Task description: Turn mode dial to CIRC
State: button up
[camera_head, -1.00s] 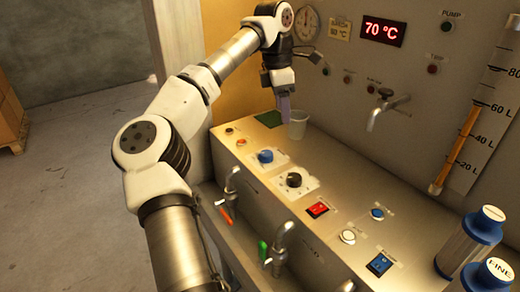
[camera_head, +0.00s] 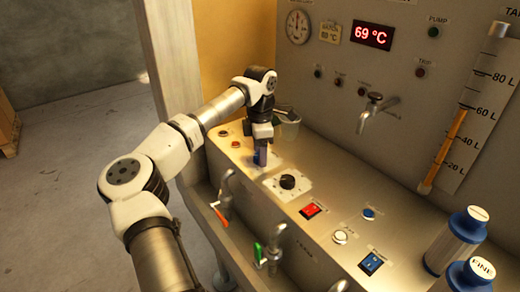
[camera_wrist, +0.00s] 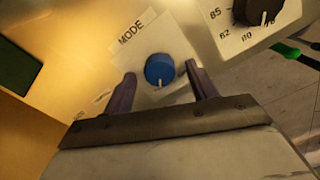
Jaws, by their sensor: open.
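The mode dial is a blue round knob with a white pointer line on a pale plate, under the label MODE; it shows in the wrist view (camera_wrist: 160,70). In that view the pointer points toward the bottom of the picture, and the position labels are mostly hidden. My gripper (camera_wrist: 160,88) is open, with one dark finger on each side of the blue knob. I cannot tell whether either finger touches it. In the head view my gripper (camera_head: 261,155) stands fingers down over the dial and hides most of it.
A black knob (camera_head: 288,182) with a numbered scale sits close by on the same panel. A red switch (camera_head: 311,211), a blue switch (camera_head: 372,263) and round buttons lie further right. A tap (camera_head: 372,115) juts from the back wall.

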jog(key=shift+f, duration=0.3)
jog(key=c, duration=1)
jog(key=shift+n, duration=0.4)
jog(key=n+b, duration=0.1)
jog(key=n, duration=0.2)
jog(key=n+b, duration=0.1)
jog(key=n, duration=0.2)
jog(key=shift+n, duration=0.3)
jog(key=n+b, duration=0.1)
jog(key=n, duration=0.5)
jog(key=shift+n, duration=0.4)
